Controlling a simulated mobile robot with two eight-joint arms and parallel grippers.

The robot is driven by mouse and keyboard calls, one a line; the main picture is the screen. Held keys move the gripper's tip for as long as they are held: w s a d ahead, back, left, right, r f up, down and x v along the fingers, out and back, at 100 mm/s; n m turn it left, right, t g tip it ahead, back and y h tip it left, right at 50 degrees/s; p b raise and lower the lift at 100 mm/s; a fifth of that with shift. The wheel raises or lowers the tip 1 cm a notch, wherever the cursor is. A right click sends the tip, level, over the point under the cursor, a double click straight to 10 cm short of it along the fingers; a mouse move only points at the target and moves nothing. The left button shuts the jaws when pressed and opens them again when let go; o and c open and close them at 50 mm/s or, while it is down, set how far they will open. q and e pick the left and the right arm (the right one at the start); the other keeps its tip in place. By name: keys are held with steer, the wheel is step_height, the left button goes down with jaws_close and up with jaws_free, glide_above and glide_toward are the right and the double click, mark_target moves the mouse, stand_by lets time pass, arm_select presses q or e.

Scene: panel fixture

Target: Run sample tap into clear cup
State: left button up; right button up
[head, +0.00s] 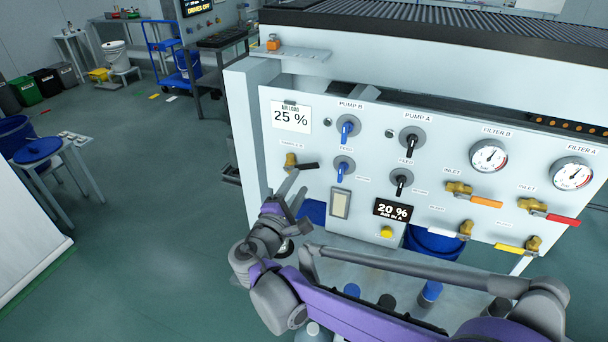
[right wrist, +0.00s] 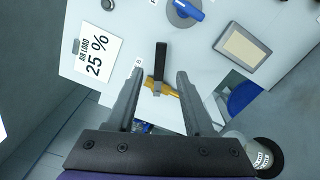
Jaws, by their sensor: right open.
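The sample tap (head: 291,161) is a brass valve at the left of the white panel, under a small label. Its black lever (head: 306,166) points sideways to the right in the head view. In the right wrist view the brass body (right wrist: 162,89) and black lever (right wrist: 161,58) lie between my fingers, with a gap on both sides. My right gripper (head: 290,188) is open and empty just in front of and below the tap; it also shows in the right wrist view (right wrist: 159,76). My left gripper is not in view.
The panel (head: 340,125) also carries blue and black knobs, two gauges (head: 488,156) and more brass valves (head: 458,190). A 25 % card (head: 290,117) hangs above the tap. A blue bucket (head: 432,241) stands below. Open floor (head: 150,200) lies to the left.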

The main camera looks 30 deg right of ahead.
mark_target(308, 168)
steer(key=shift+v, duration=1.25)
steer(key=x, duration=1.1)
steer(key=shift+a, duration=0.1)
jaws_close()
stand_by(0.6)
